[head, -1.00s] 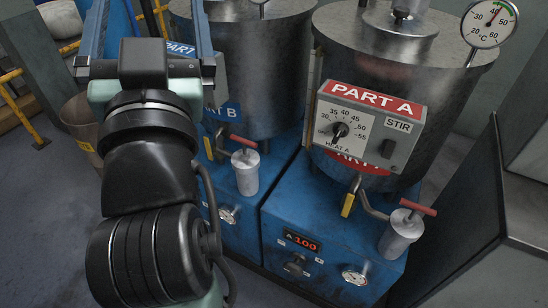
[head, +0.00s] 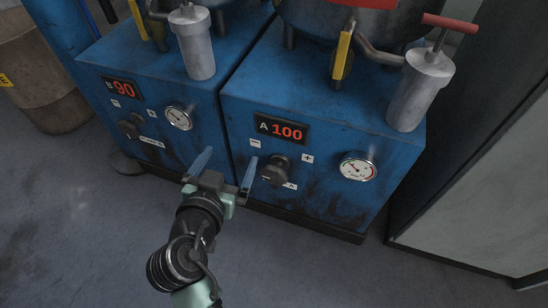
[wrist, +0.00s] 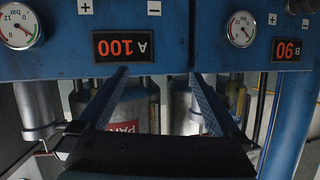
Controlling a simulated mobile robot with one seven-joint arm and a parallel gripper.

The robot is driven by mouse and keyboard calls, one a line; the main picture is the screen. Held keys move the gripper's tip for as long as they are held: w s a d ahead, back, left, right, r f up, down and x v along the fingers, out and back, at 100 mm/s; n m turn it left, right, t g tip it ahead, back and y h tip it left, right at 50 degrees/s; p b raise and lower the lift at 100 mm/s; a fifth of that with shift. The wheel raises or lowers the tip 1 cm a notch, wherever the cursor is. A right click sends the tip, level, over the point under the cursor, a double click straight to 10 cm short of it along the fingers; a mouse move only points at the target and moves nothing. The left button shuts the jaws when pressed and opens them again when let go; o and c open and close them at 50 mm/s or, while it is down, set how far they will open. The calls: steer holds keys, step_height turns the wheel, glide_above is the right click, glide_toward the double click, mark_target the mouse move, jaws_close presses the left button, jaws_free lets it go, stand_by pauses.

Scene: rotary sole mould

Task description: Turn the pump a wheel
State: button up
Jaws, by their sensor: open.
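The pump A wheel (head: 275,170) is a dark knob on the front of the right blue pump box (head: 325,200), below the red A 100 display (head: 281,130) and between a minus and a plus label. My gripper (head: 224,166) is open and empty, in front of the box and left of the wheel. Its right finger appears close beside the wheel; I cannot tell whether they touch. In the wrist view, which is upside down, my gripper (wrist: 160,73) has its fingers apart below the A 100 display (wrist: 122,46). The wheel is out of that view.
The pump B wheel (head: 131,125) and B 90 display (head: 120,88) are on the left box. Pressure gauges (head: 357,168) sit right of each wheel. Grey cylinders with red handles (head: 450,23) and yellow levers (head: 342,55) stand above. A grey cabinet (head: 480,190) is at right.

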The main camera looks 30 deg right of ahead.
steer(key=g+h+b, duration=0.2)
steer(key=b, duration=0.4)
glide_toward(273, 180)
steer(key=shift+m, duration=0.4)
steer(key=b+x, duration=0.6)
steer(key=x, duration=0.4)
steer(key=shift+w, duration=0.1)
steer(key=shift+w+d+f, duration=0.1)
steer(key=shift+w+d, duration=0.2)
steer(key=shift+d, duration=0.15)
steer(key=c, duration=1.1)
steer(key=shift+o, duration=0.2)
steer(key=shift+y, duration=0.3)
